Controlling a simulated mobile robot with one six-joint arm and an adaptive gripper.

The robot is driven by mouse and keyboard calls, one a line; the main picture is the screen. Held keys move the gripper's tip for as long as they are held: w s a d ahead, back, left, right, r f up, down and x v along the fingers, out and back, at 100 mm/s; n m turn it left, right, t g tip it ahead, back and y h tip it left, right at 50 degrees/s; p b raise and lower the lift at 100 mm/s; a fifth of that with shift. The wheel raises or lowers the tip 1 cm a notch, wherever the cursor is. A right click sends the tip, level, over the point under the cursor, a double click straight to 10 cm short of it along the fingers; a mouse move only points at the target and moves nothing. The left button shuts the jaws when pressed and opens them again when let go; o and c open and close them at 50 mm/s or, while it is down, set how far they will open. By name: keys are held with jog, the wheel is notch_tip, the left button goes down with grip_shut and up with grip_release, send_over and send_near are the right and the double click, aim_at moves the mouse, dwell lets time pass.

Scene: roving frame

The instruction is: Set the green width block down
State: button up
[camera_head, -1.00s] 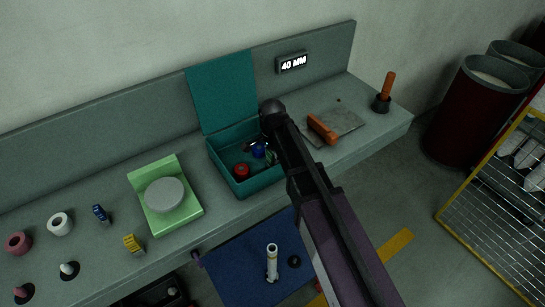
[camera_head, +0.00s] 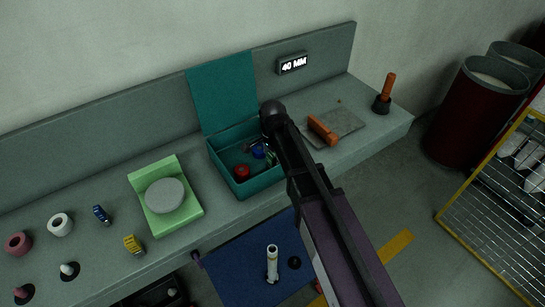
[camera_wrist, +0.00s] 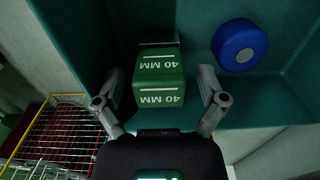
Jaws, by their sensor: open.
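The green width block (camera_wrist: 160,82), marked 40 MM on two faces, is inside the teal box (camera_wrist: 75,30) in the wrist view. My gripper (camera_wrist: 160,84) is open, with one finger on each side of the block and a visible gap on both sides. In the head view my gripper (camera_head: 268,148) reaches down into the open teal box (camera_head: 246,188). The arm and gripper hide most of the block there. I cannot tell whether the block rests fully on the box floor.
A blue round piece (camera_wrist: 239,45) lies right of the block, and a red one (camera_head: 241,171) is also in the box. A green stand with a grey disc (camera_head: 165,195) is left of the box. An orange-handled tool (camera_head: 322,130) lies on a grey plate at right.

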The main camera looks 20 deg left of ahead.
notch_tip(320, 180, up, 12)
jog(key=p, duration=1.1)
jog(key=shift+p, duration=0.35)
dwell(0.6)
jog(key=s+d+n, duration=0.2)
jog(key=d+n, duration=0.2)
jog(key=d, duration=1.3)
jog(key=s+d+n, duration=0.3)
jog(key=d+n, duration=0.1)
jog(key=d, duration=1.4)
jog(key=shift+s+d, duration=0.35)
